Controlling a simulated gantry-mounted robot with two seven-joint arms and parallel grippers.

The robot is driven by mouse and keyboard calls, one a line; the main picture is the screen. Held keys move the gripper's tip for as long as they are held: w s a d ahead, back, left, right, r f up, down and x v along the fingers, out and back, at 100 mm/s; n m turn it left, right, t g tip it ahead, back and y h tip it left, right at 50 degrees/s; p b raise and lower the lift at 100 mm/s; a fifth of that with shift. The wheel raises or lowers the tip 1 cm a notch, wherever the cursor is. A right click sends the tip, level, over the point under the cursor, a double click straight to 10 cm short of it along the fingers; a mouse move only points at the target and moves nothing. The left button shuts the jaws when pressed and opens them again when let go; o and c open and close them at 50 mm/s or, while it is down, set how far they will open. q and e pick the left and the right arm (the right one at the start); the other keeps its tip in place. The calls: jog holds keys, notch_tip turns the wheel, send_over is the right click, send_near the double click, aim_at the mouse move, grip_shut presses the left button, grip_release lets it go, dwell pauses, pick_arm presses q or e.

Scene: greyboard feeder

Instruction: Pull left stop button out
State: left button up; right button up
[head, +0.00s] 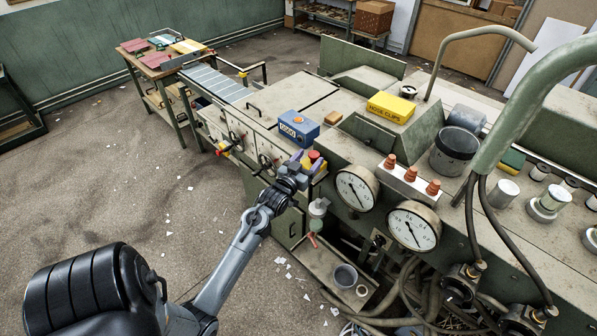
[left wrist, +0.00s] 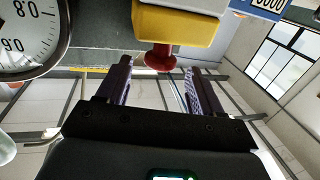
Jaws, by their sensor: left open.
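A red stop button (head: 314,155) on a yellow box sits at the front edge of the machine, close beside my left gripper (head: 297,165). In the left wrist view the red mushroom button (left wrist: 160,57) sticks out of the yellow box (left wrist: 178,27). My left gripper (left wrist: 158,76) is open, with one finger on each side of the button's line. The button's head is around the level of the fingertips, and I see no clear contact. In the head view the gripper partly hides the yellow box. My right gripper is in neither view.
A blue counter box (head: 298,128) stands just behind the button. Two round gauges (head: 357,188) are to the right of the gripper. A red and yellow fitting (head: 224,148) is further left on the machine front. The floor (head: 150,200) in front is open.

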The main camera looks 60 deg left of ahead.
pick_arm(q)
jog(key=v, duration=0.7)
jog(key=shift+b, duration=0.35)
